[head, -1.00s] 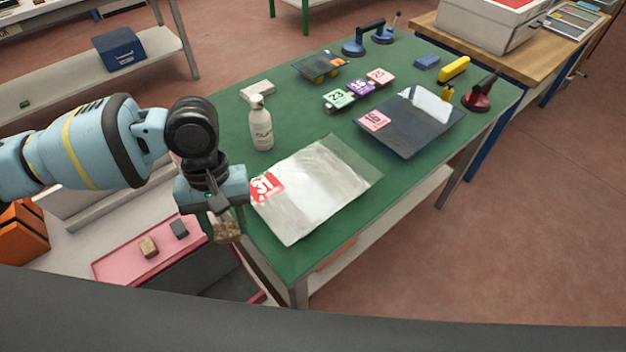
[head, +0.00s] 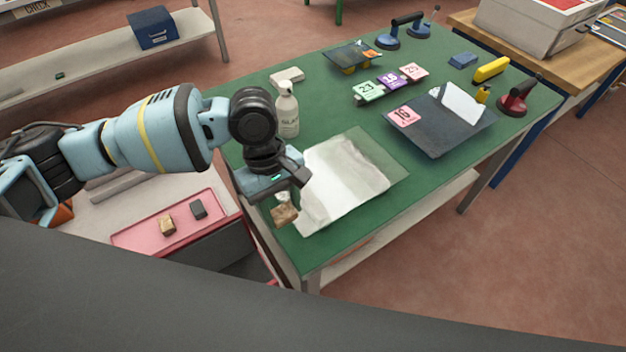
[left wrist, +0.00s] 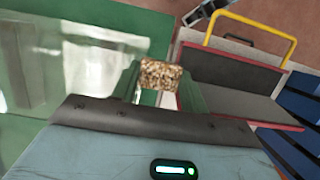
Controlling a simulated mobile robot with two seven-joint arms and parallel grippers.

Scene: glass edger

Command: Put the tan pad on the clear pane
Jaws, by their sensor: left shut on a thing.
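My left gripper (head: 284,194) is shut on the tan pad (head: 285,214), a small speckled block. The pad hangs below the fingers at the near left edge of the green table, and it also shows between the fingers in the left wrist view (left wrist: 161,74). The clear pane (head: 345,182) lies flat on the table just right of the pad, with bright glare on it. In the left wrist view the pane (left wrist: 85,65) is left of the gripper. The pad appears held up beside the pane's left corner; its exact height is unclear. My right gripper is not in view.
A white spray bottle (head: 287,113) stands behind the gripper. A dark pane (head: 440,130) with a pink 16 label lies further back right. Numbered tags (head: 369,91) lie behind. A pink tray (head: 190,229) at left holds a tan block (head: 168,225) and a dark block (head: 198,209).

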